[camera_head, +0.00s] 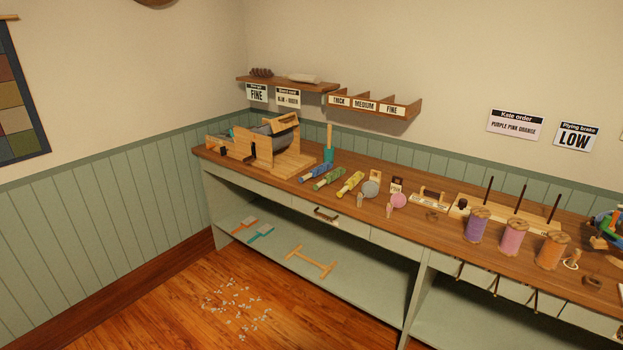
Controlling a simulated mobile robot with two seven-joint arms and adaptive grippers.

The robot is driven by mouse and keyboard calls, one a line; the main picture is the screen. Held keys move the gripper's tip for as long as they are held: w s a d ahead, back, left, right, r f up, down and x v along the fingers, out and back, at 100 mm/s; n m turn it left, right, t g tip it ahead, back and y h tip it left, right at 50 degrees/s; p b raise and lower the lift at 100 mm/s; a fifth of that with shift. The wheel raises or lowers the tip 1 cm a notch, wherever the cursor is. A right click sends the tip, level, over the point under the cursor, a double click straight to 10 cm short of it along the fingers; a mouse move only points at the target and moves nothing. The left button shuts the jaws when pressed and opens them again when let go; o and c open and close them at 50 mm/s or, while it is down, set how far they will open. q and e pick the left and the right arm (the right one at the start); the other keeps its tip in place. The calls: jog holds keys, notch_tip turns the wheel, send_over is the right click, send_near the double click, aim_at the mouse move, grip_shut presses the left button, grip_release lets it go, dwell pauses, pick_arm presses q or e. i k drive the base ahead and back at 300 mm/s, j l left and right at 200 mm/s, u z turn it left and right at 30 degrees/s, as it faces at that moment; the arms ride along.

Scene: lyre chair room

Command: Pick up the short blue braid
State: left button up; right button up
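A short blue braid (315,173) lies on the wooden bench top (405,213), left of the middle of the head view. A green braid (329,179) lies just right of it, and a yellow braid (350,184) lies right of the green one. The three lie side by side at a slant, with small gaps between them. Neither of my grippers is in view.
A wooden drum machine (276,146) stands left of the blue braid, and an upright teal-and-wood tool (329,148) stands behind it. Several thread spools (476,226) stand farther right. Wall shelves (372,104) hang above the bench. White scraps (238,309) litter the floor; floor around them is open.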

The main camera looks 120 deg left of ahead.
aim_at(319, 170)
jog(key=k+l+u, duration=0.1)
jog(key=u, duration=3.55)
